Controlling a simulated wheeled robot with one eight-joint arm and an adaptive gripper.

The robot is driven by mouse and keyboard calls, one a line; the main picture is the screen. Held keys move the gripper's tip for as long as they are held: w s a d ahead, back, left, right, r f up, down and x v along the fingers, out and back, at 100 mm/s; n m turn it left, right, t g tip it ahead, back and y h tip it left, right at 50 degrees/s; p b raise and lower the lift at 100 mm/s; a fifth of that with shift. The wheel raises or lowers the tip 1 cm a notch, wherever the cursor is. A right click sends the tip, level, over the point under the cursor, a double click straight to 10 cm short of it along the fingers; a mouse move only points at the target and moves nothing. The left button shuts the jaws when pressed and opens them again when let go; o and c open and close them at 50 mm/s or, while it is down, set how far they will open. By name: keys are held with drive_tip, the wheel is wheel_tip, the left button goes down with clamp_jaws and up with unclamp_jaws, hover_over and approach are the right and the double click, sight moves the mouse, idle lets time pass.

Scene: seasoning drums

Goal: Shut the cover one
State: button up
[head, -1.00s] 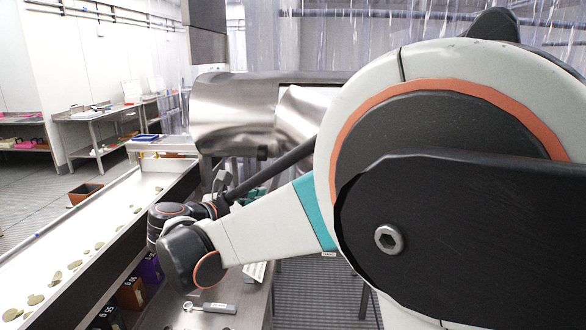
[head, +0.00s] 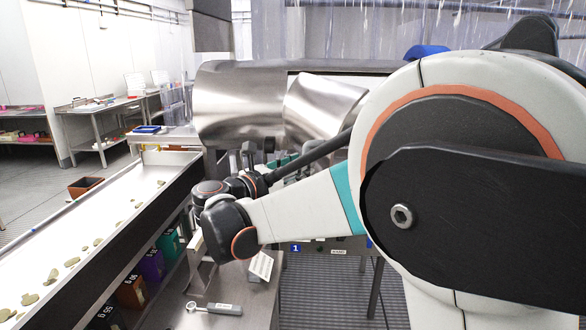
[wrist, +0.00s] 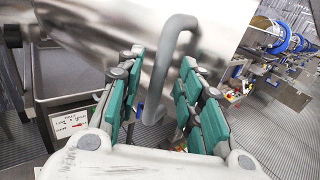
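A shiny steel cover (wrist: 105,35) with a grey bent bar handle (wrist: 165,65) fills the upper middle of the wrist view. My gripper (wrist: 158,98) has its teal-padded fingers apart, one on each side of the handle's lower part. Gaps show between the handle and the pads, so it is not clamped. In the head view, two curved steel drum parts (head: 240,105) (head: 318,108) stand beyond my arm. A blue label reading 1 (head: 296,247) is on the frame below them. My gripper's fingers and the handle are not clear there, so I cannot tell which steel part carries the handle.
A white conveyor (head: 90,235) with flat pieces runs along the left. Numbered coloured bins (head: 150,264) stand beside it. A steel table (head: 240,295) holds a ring-ended tool (head: 215,308). A grey tray (wrist: 65,85) is left in the wrist view; blue-ringed machinery (wrist: 292,43) is right.

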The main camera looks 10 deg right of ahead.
drive_tip(key=shift+x, duration=1.55)
clamp_jaws()
